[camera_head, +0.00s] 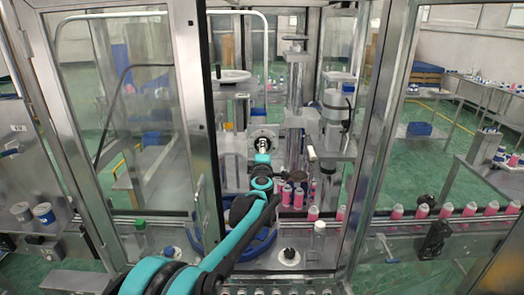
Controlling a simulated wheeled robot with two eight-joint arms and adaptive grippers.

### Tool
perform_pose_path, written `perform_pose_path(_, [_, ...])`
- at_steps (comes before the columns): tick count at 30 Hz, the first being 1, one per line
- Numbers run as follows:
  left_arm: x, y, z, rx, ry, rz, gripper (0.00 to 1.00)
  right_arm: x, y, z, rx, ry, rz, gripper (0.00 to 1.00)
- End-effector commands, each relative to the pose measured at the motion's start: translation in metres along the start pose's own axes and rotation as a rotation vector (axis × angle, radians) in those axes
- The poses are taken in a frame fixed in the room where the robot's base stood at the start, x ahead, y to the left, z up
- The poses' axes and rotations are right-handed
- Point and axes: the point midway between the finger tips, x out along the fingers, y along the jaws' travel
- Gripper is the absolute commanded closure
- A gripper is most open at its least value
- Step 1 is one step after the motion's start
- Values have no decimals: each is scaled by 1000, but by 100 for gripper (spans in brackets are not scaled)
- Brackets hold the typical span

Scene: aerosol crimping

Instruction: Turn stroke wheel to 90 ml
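My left arm comes in from the lower left and reaches into the machine. Its gripper (264,146) is at a round metal fitting (263,132) on the front of the machine's inner block. The gripper covers the middle of the fitting, so I cannot tell whether they touch. The fingers are too small to show whether they are open or shut. A flat, pale handwheel (232,76) lies above and left of it, clear of the gripper. I cannot tell which of the two is the stroke wheel, and no scale reading is legible. My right gripper is not in view.
Pink bottles (470,209) line the conveyor (385,228) at the right, and several more stand inside near my arm. Framed glass doors (120,110) flank the opening. A steel column (295,85) stands right of the gripper.

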Motion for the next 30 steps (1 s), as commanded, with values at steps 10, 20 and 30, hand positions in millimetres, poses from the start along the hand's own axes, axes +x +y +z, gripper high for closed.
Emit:
perform_pose_path(10, [-1,-1,2,108,-3,0,95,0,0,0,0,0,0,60])
perform_pose_path(20, [-1,-2,2,120,-3,0,95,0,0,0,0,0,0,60])
perform_pose_path(30, [0,-1,1,120,-2,0,45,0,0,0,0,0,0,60])
